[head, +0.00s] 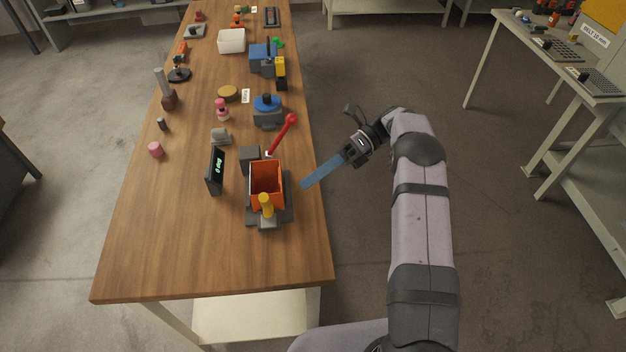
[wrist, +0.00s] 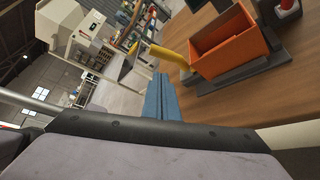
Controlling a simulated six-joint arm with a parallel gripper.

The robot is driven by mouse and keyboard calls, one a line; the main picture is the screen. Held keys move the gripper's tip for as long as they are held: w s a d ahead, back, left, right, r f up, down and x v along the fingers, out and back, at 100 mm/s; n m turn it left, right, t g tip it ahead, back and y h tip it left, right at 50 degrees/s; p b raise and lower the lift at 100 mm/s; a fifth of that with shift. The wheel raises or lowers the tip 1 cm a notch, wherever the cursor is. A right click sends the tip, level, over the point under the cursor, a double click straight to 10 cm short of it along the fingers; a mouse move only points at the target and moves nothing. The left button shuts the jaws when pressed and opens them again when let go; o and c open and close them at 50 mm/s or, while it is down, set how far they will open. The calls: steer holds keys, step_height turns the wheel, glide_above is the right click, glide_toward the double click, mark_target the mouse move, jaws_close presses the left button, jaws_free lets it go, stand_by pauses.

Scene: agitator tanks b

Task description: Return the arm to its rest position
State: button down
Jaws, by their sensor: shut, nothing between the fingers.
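My arm comes from the lower right in the head view, bent at the elbow. My gripper (head: 306,184) has long blue fingers that are shut together, with nothing between them. They point left, and their tips overlap the table's right edge in the picture, just right of the orange open box (head: 266,178). I cannot tell their exact height above the table. In the wrist view the shut blue fingers (wrist: 162,100) stand upright in the middle, apart from the orange box (wrist: 228,45) and its yellow knob or handle (wrist: 170,54).
The long wooden table (head: 160,245) holds a small display (head: 215,170), a red-knobbed lever (head: 283,133), a blue-topped device (head: 266,104) and a white bin (head: 231,41). Open floor lies right of it, before a side bench (head: 545,55).

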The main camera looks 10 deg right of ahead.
steer(key=shift+d, duration=0.1)
steer(key=s+d+f+n+t+h, duration=0.1)
steer(key=s+d+n+t+h, duration=0.2)
steer(key=s+n+h, duration=0.3)
steer(key=s+d+n+t+h, duration=0.3)
steer(key=s+d+n+h, duration=0.2)
steer(key=s+n, duration=1)
steer(key=n+h, duration=0.2)
steer(key=n, duration=0.1)
steer(key=shift+s+d+f+n, duration=0.15)
steer(key=shift+s+f+n, duration=0.25)
